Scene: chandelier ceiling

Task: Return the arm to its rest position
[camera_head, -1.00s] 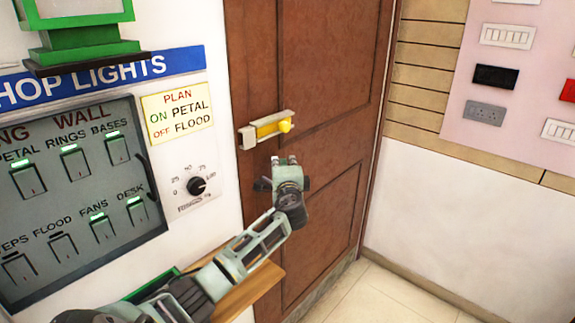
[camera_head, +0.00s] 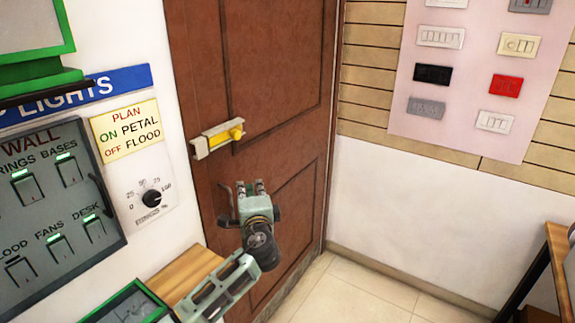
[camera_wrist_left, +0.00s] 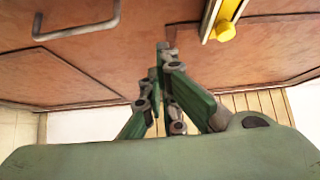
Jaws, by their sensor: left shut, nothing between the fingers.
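My left gripper (camera_head: 250,188) is in front of the brown door (camera_head: 262,70), below the yellow bolt (camera_head: 222,135). In the left wrist view my left gripper (camera_wrist_left: 162,50) has its fingers together with nothing between them. The yellow bolt's knob (camera_wrist_left: 225,31) shows there at the upper right, apart from the fingers. My left arm comes in from the bottom of the head view. My right gripper is not in view.
A grey switch panel (camera_head: 84,165), a dial (camera_head: 151,198) and a sign (camera_head: 127,128) are on the left wall. A wooden ledge (camera_head: 190,272) juts out below. A pink board (camera_head: 465,110) with several switch plates is on the right wall. A wooden table (camera_head: 560,245) stands at the right edge.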

